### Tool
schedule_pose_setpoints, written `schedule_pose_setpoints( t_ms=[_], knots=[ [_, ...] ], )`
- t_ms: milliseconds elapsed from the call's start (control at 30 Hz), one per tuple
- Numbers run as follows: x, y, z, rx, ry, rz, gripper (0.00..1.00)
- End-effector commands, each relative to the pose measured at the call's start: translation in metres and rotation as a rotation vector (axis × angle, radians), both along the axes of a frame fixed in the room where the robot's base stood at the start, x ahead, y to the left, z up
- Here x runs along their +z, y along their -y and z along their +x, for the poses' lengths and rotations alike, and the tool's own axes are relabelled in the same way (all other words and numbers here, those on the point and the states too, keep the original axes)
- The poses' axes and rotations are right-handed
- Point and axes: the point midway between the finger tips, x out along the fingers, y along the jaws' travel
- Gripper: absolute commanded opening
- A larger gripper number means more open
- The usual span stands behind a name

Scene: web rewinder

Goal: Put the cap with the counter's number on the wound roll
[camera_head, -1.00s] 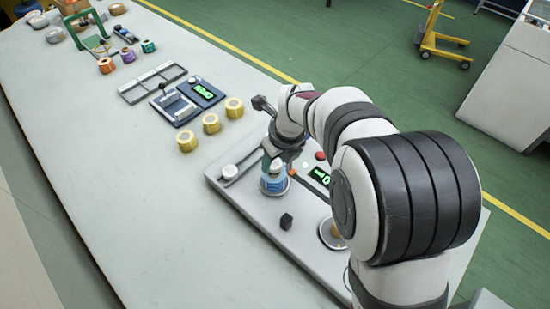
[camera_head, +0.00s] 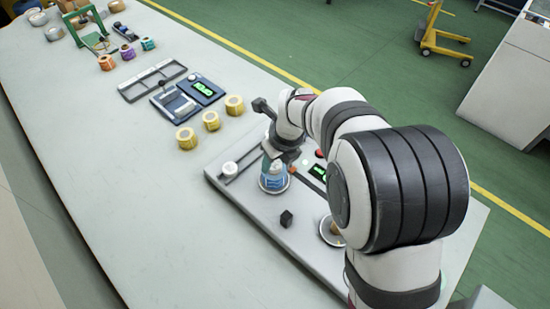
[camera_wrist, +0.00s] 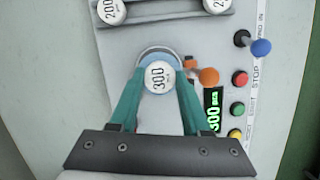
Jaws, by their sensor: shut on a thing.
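In the wrist view a white cap (camera_wrist: 158,77) marked 300 is between the fingertips of my gripper (camera_wrist: 158,80), which is shut on it. The blue wound roll (camera_wrist: 152,55) shows around and beyond the cap. In the head view the roll (camera_head: 273,181) stands upright on the grey machine base, with my gripper (camera_head: 281,150) right over it. Whether the cap touches the roll is hard to tell. The green counter (camera_wrist: 213,112) reads 300; it also shows in the head view (camera_head: 318,172).
An orange knob (camera_wrist: 208,76), a blue-tipped lever (camera_wrist: 260,47) and buttons (camera_wrist: 239,80) stand right of the roll. Several yellow rolls (camera_head: 211,121) stand beyond the machine. The table's left side is clear.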

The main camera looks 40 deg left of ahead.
Motion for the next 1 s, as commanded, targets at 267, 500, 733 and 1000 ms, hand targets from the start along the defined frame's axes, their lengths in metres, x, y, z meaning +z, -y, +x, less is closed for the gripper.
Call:
schedule_pose_setpoints(
  t_ms=[267, 500, 733, 1000],
  knots=[
    [-0.0015, 0.0001, -0.0001, 0.000, 0.000, 0.000, 0.07],
    [-0.0039, 0.0003, -0.0002, 0.000, -0.001, -0.001, 0.07],
    [-0.0068, 0.0003, 0.0000, 0.001, 0.000, -0.001, 0.65],
    [-0.0068, 0.0003, 0.0001, 0.001, 0.000, -0.001, 0.82]
  ],
)
